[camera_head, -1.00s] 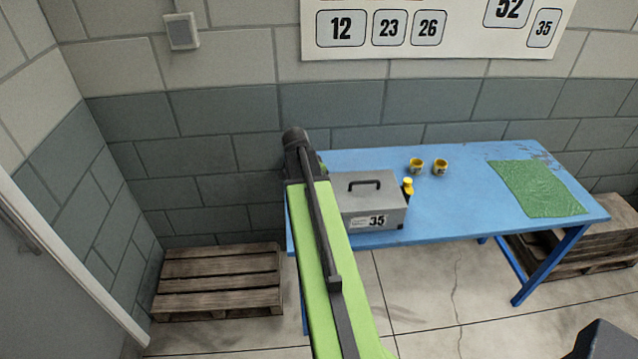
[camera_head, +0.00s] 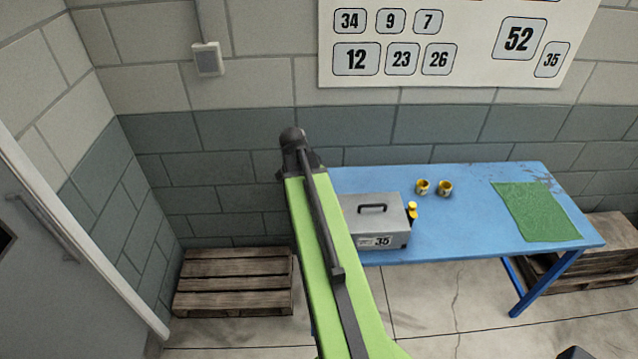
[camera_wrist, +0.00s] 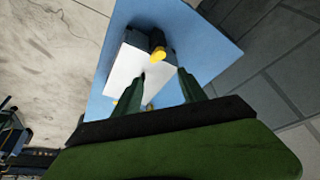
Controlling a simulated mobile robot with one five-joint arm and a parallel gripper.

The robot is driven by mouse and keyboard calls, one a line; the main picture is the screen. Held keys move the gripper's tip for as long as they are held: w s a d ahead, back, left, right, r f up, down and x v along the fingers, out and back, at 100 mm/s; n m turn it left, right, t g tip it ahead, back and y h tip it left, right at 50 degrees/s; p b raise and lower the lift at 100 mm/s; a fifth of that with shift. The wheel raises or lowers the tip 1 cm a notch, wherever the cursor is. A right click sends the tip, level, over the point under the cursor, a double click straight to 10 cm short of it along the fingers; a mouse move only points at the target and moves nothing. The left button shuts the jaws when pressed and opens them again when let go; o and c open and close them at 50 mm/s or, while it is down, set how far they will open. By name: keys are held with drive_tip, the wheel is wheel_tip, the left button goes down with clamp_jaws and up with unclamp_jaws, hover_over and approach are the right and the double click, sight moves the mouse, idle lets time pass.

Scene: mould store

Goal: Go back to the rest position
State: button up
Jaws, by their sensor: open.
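My gripper (camera_wrist: 161,72) shows in the wrist view with its two dark green fingers apart and nothing between them. It hangs in the air, with the blue table beyond it. In the head view my green arm reaches up past the left end of the blue table (camera_head: 470,225), and the gripper itself is hidden there. A grey case (camera_head: 365,220) with a black handle and a label 35 stands on the table's left end. It shows as a pale block in the wrist view (camera_wrist: 125,75), near a yellow-topped bottle (camera_wrist: 158,54).
A small yellow-capped bottle (camera_head: 412,211) stands beside the case. Two yellow cups (camera_head: 422,187) and a green mat (camera_head: 538,212) are further right on the table. A wooden pallet (camera_head: 232,283) lies left of the table, near a grey door (camera_head: 60,270). Bare floor lies in front.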

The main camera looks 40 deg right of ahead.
drive_tip(key=w+a+f+n+t+y+b, duration=0.15)
drive_tip(key=w+a+f+b, duration=0.3)
drive_tip(key=a, duration=0.55)
drive_tip(key=w+a+f+n+b, duration=0.3)
drive_tip(key=a+f+b, duration=0.15)
drive_tip(key=a, duration=0.65)
drive_tip(key=s+a+f+n+g+y+b, duration=0.1)
drive_tip(key=s+a+f+n, duration=0.1)
drive_tip(key=a+n, duration=0.4)
drive_tip(key=s+a+f+n+g+y+b, duration=0.1)
drive_tip(key=s+a+f+n+y, duration=0.1)
drive_tip(key=a+n, duration=0.4)
drive_tip(key=shift+s+a+f+n+b, duration=0.3)
drive_tip(key=shift+s+a+n+b, duration=0.1)
drive_tip(key=shift+a, duration=2.25)
drive_tip(key=shift+d, duration=0.1)
drive_tip(key=shift+c, duration=0.3)
